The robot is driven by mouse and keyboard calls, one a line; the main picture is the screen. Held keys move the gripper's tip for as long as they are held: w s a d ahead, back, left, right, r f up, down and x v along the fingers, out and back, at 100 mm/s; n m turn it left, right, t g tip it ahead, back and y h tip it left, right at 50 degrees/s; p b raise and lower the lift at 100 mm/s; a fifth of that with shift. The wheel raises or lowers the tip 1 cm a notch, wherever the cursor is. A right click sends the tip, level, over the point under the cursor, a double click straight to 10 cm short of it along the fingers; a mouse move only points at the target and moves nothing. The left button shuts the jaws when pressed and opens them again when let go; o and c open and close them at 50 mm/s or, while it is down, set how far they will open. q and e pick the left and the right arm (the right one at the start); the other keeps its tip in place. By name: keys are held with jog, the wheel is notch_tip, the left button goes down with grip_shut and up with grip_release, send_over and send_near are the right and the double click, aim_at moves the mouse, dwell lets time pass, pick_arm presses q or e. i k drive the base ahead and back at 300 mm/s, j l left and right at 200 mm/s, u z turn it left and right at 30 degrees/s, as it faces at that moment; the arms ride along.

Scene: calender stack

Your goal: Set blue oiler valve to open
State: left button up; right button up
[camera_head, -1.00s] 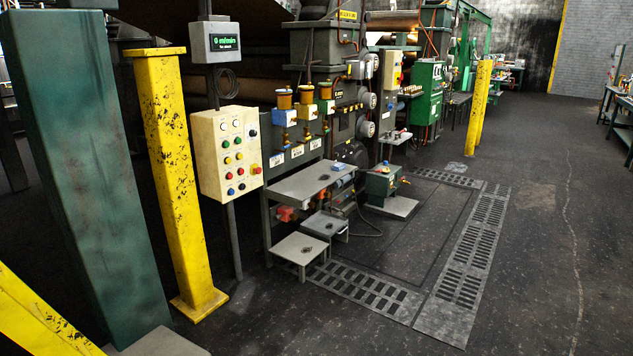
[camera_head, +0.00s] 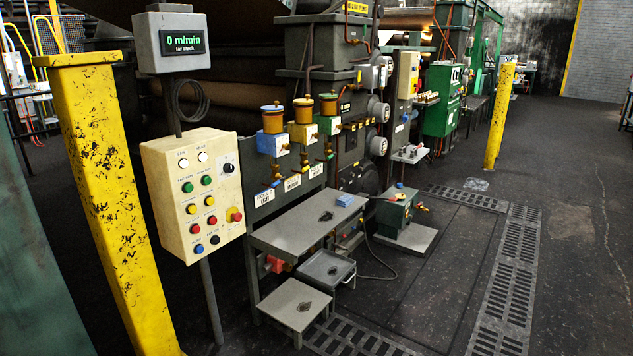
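The blue oiler (camera_head: 273,144) is the left one of three oilers on the dark panel beside the control box. It has an amber cup with a blue lid on a blue block. A small valve (camera_head: 277,171) hangs on the line below it; its handle is too small to tell which way it is turned. The yellow oiler (camera_head: 301,134) and the green oiler (camera_head: 328,125) stand to its right. Neither of my grippers is in view.
A cream control box (camera_head: 195,195) with several buttons is left of the oilers, under a display reading 0 m/min (camera_head: 184,42). A grey shelf (camera_head: 295,232) juts out below the oilers, with a step stool (camera_head: 294,305) in front. A yellow post (camera_head: 105,190) stands at left. Floor at right is clear.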

aim_at(279, 181)
jog(key=i, duration=1.4)
jog(key=u, duration=0.4)
jog(key=i, duration=0.05)
